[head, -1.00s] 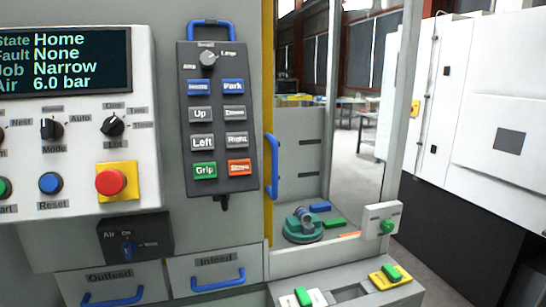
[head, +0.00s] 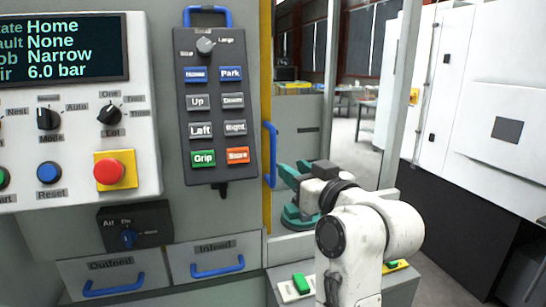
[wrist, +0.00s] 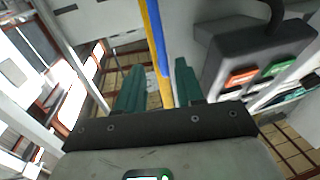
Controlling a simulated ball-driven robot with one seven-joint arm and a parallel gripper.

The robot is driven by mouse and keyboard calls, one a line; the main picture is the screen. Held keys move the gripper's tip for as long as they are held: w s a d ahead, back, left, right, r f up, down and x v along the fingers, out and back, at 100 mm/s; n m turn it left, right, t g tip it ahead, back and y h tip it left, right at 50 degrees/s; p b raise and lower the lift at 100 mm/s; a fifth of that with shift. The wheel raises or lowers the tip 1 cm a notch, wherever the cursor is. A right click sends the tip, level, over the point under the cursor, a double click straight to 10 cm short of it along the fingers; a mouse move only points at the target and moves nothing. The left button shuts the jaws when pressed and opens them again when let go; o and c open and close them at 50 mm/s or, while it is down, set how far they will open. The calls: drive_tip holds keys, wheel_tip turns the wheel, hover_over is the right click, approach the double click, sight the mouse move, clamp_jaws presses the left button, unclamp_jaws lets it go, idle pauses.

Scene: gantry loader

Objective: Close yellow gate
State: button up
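The yellow gate shows as a narrow upright yellow edge (head: 266,60) at the left side of the loader opening, and the space to its right looks open. Its blue bar handle (head: 271,155) stands upright on that edge. My gripper (head: 284,171) is beside the handle, to its right, with teal fingers pointing towards it. In the wrist view, my gripper (wrist: 158,68) is open, its two fingers apart. The yellow edge (wrist: 168,93) and blue handle (wrist: 157,42) show in the gap between them. I cannot tell whether the fingers touch the handle.
A dark pendant (head: 217,110) with buttons hangs just left of the gate; it also shows close to the right finger in the wrist view (wrist: 255,55). A control panel (head: 75,180) is further left. Below are the Infeed drawer (head: 210,255) and a ledge with a green button (head: 301,284).

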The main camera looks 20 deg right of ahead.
sight(274, 158)
drive_tip(key=w, duration=0.3)
drive_tip(key=w+a+p, duration=0.1)
drive_tip(key=w, duration=0.2)
drive_tip(key=w+a, duration=0.1)
drive_tip(key=w, duration=0.3)
drive_tip(key=shift+w+p, duration=0.1)
drive_tip(key=shift+p, duration=0.2)
drive_tip(key=shift+f, duration=0.1)
clamp_jaws()
